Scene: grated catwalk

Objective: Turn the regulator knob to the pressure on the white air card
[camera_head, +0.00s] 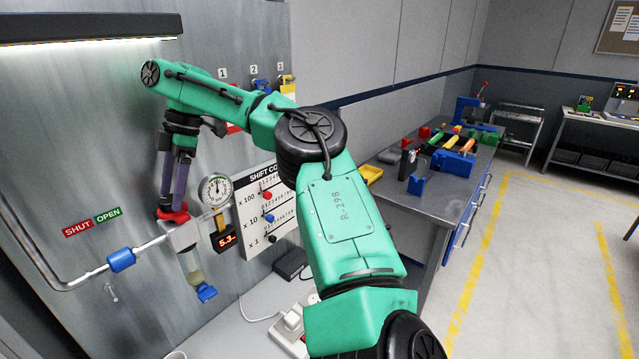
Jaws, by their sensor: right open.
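The regulator (183,236) sits on the pipe at the wall panel, with a red knob (172,217) on top. A round gauge (214,191) is to its right, and a small red-digit display (226,239) below that seems to read 5.3. My right gripper (173,208) points down from above with its purple fingers at the red knob. It is open; I cannot tell whether the fingers touch the knob. My green right arm crosses the middle of the view and hides part of the panel. I cannot make out a white air card. My left gripper is not in view.
A white board (253,237) headed "SHIFT CO…" with coloured knobs is partly behind my arm. A SHUT/OPEN label (92,222) and a blue pipe fitting (121,260) are left of the regulator.

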